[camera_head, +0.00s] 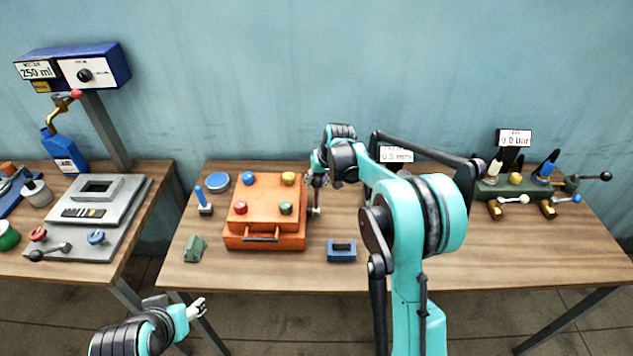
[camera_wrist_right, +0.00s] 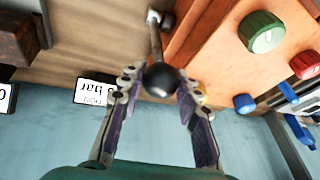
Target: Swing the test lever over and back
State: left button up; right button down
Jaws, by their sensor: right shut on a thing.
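The test lever stands at the right side of the orange box, and its metal lower end (camera_head: 316,211) shows below my right gripper (camera_head: 318,180) in the head view. In the right wrist view its rod (camera_wrist_right: 156,42) ends in a black ball knob (camera_wrist_right: 161,79). The fingers of my right gripper (camera_wrist_right: 160,90) are closed around this knob, one on each side. In the head view the gripper hides the knob. My left gripper (camera_head: 196,308) is low at the left, in front of the table and away from the lever; its fingers are too small to judge.
The orange box (camera_head: 266,243) with coloured knobs stands just left of the lever. A blue block (camera_head: 341,251) lies in front of it to the right. A green manifold (camera_head: 505,188) with several levers stands at far right. The table front (camera_head: 520,250) is clear on the right.

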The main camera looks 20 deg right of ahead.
jog(key=c, duration=1.5)
grip_release()
jog(key=shift+w, duration=0.1)
jog(key=o, duration=0.4)
jog(key=shift+d, duration=0.1)
jog(key=v, duration=1.2)
jog(key=shift+w, duration=0.1)
jog(key=s+a+t+h+b, duration=0.1)
jog(key=s+a+b, duration=0.1)
jog(key=s, duration=0.7)
jog(key=s+a+b, duration=0.2)
jog(key=s, duration=0.7)
jog(key=s+f+t+b, duration=0.1)
jog(key=s+f, duration=0.3)
jog(key=s, duration=0.3)
jog(key=s+f+n, duration=0.1)
jog(key=s+f, duration=0.4)
jog(key=s, duration=0.2)
jog(key=shift+a+f+t+h+b, duration=0.2)
jog(key=shift+a+t+h+b, duration=0.1)
jog(key=shift+t+b, duration=0.1)
